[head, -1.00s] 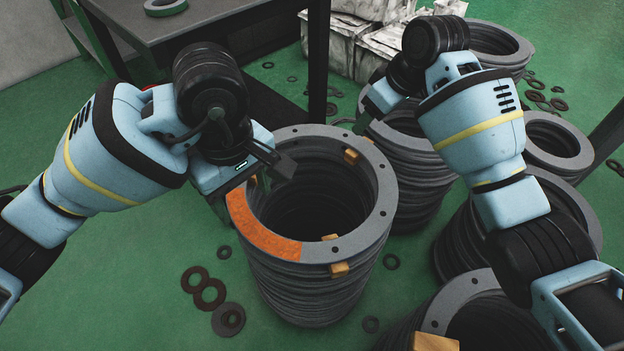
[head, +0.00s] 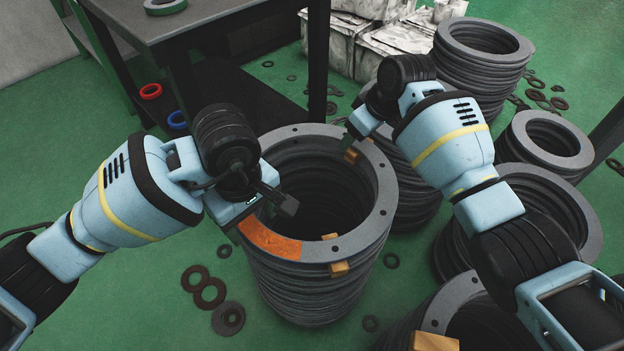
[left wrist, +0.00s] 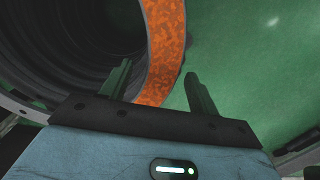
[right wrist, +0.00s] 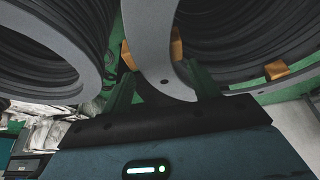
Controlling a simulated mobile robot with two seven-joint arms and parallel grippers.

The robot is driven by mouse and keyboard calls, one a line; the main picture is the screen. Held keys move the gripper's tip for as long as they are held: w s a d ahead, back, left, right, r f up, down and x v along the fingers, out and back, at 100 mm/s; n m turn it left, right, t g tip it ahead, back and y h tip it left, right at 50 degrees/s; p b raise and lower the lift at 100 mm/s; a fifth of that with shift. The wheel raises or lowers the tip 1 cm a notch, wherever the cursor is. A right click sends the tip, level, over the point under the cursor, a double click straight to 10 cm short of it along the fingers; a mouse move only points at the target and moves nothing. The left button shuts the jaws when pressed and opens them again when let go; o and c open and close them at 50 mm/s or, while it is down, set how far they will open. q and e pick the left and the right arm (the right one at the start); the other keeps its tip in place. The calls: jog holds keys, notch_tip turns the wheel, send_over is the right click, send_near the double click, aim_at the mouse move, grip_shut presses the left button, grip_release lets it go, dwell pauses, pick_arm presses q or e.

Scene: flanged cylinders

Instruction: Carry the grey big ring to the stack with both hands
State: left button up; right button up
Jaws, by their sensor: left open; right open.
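The grey big ring (head: 376,190) lies flat on top of the tall central stack of dark rings (head: 310,300). It has small holes and an orange patch at its near left. My left gripper (head: 277,208) is open at the ring's left side. In the left wrist view the orange part of the rim (left wrist: 165,45) passes between its fingers (left wrist: 160,88). My right gripper (head: 348,142) is open at the ring's far right edge. In the right wrist view the grey rim (right wrist: 152,60) runs between its fingers (right wrist: 162,88). Neither finger pair is closed on the rim.
Wooden blocks (head: 340,269) sit at the ring's edge. Other ring stacks (head: 545,140) stand close on the right. A dark table (head: 215,20) stands behind on the left. Loose flat rings (head: 209,293) lie on the green floor, which is mostly clear at left.

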pick_arm(q)
grip_shut()
pick_arm(e)
grip_shut()
pick_arm(q)
jog(key=shift+r, duration=0.15)
pick_arm(e)
jog(key=shift+w+r, duration=0.1)
jog(key=shift+r, duration=0.15)
